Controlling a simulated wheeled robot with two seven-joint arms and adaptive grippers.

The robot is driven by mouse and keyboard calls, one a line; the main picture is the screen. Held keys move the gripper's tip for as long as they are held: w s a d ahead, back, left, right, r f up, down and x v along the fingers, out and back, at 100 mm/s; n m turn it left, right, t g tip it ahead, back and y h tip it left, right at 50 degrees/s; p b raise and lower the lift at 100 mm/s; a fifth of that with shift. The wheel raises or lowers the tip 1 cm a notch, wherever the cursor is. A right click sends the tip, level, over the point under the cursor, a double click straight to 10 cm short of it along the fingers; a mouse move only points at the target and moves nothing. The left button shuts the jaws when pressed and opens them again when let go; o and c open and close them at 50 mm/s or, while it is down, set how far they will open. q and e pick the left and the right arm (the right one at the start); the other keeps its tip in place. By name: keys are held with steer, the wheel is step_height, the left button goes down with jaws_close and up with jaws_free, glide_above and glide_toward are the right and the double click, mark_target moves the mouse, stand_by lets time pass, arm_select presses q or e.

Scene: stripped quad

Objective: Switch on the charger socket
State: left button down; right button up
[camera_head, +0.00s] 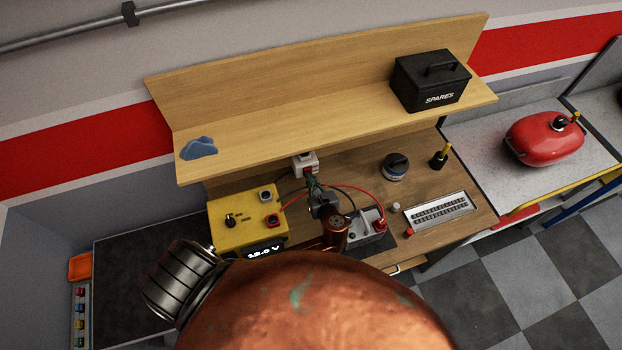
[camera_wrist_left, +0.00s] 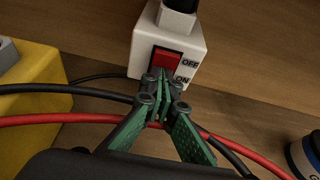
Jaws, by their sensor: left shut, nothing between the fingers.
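The charger socket is a white box (camera_head: 305,160) at the back of the wooden bench, below the shelf. In the left wrist view the socket (camera_wrist_left: 142,45) has a red rocker switch (camera_wrist_left: 166,60) with OFF printed beside its upper part and ON beside its lower part. A plug sits in its top. My left gripper (camera_head: 311,180) is shut and empty, right in front of the socket. In the left wrist view its green fingertips (camera_wrist_left: 162,82) overlap the switch's lower end. I cannot tell whether they touch it. My right gripper is not in view.
The yellow charger (camera_head: 225,208), reading 12.0 V, stands left of my gripper. A red cable (camera_head: 360,191) and a black cable (camera_wrist_left: 75,88) pass close to the fingers. The shelf (camera_head: 290,135) overhangs the back, carrying a black SPARES box (camera_head: 430,80) and a blue cloth (camera_head: 198,148).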

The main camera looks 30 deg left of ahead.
arm_select(q)
steer(key=shift+r, duration=0.15)
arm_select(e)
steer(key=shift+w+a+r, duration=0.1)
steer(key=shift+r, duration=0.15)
arm_select(q)
steer(key=v, duration=1.4)
steer(key=shift+p, duration=0.35)
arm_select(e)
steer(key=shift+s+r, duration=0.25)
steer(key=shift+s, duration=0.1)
arm_select(q)
steer(key=shift+a, duration=0.1)
